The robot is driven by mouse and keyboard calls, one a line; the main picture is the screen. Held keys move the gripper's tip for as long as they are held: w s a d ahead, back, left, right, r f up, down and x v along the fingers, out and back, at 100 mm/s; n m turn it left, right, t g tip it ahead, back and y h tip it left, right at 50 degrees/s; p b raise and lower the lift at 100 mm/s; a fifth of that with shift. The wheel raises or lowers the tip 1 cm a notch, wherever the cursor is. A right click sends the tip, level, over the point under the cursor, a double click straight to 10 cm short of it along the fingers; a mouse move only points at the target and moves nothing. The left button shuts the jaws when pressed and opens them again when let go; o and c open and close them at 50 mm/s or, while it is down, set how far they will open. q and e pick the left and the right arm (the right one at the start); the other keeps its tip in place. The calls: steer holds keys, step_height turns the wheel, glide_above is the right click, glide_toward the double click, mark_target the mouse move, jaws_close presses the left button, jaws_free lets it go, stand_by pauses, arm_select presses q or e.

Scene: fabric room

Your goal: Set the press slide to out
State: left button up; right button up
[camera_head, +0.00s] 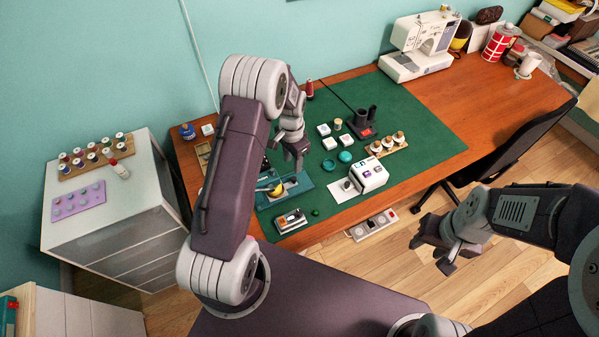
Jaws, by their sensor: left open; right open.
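A teal device (300,187) with a yellow round part (273,187) lies near the front edge of the green mat; it may be the press, but I cannot clearly make out its slide or the slide's position. My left arm hides its left side. My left gripper (296,160) is open and empty, pointing down above the back of the teal device, apart from it as far as I can see. My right gripper (430,256) is open and empty over the floor, in front of the table and right of the device.
A white box with buttons (370,174) stands right of the teal device, and a small grey-and-red device (291,221) lies in front. A black two-tube holder (363,122), a spool rack (387,146) and a sewing machine (420,45) stand farther back. A chair (500,155) is at right.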

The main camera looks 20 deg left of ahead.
mark_target(294, 178)
arm_select(q)
step_height(294, 178, down, 8)
steer(key=shift+w+r+p, duration=0.1)
steer(key=shift+w+p, duration=0.05)
steer(key=shift+p, duration=0.3)
steer(key=shift+f, duration=0.65)
jaws_close()
stand_by(0.6)
